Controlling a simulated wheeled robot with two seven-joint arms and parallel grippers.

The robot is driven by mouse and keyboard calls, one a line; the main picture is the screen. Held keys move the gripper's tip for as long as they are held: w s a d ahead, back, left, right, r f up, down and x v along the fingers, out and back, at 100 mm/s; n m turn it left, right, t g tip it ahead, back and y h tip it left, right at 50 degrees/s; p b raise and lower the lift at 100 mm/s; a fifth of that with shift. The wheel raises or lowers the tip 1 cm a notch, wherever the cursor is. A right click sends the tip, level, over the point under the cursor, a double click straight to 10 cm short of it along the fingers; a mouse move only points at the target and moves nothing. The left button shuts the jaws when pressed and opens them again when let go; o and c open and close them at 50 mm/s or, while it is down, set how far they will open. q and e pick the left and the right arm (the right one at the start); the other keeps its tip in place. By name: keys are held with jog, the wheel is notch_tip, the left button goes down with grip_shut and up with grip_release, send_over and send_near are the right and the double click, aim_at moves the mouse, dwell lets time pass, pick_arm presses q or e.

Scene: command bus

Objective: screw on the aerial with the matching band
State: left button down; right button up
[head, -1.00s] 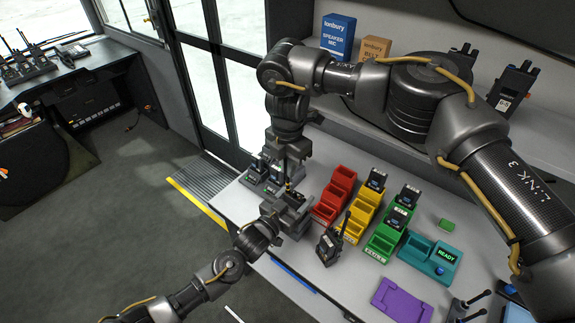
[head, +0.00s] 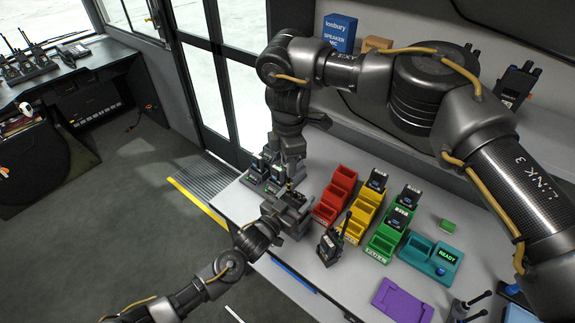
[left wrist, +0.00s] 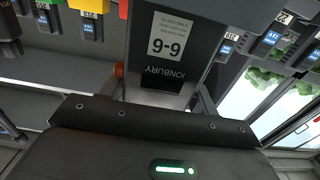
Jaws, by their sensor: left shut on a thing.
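My left gripper (head: 290,207) is shut on a dark radio, held at the table's near left edge. My right gripper (head: 292,174) points down just above the left one, close over the radio's top. I cannot tell whether its fingers are open or shut, or whether an aerial is between them. Dark upright rods, possibly aerials (head: 478,301), stand at the lower right. Their bands are too small to make out.
Red (head: 334,196), yellow (head: 350,226) and green (head: 380,243) charger racks stand mid-table, some holding radios. A radio with an aerial (head: 329,246) stands in front. A teal charger (head: 414,253) reading READY and a purple tray (head: 403,300) are to the right.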

jog(key=shift+r, duration=1.45)
jog(key=shift+o, duration=0.6)
jog(key=shift+w+r, duration=0.1)
jog(key=shift+r, duration=0.2)
pick_arm(q)
jog(key=shift+s, duration=0.1)
pick_arm(e)
jog(key=shift+r+n, duration=0.85)
jog(key=shift+n, duration=1.55)
jog(key=shift+r+n, duration=0.85)
jog(key=shift+n, duration=1.55)
jog(key=shift+r+n, duration=0.85)
jog(key=shift+n, duration=1.55)
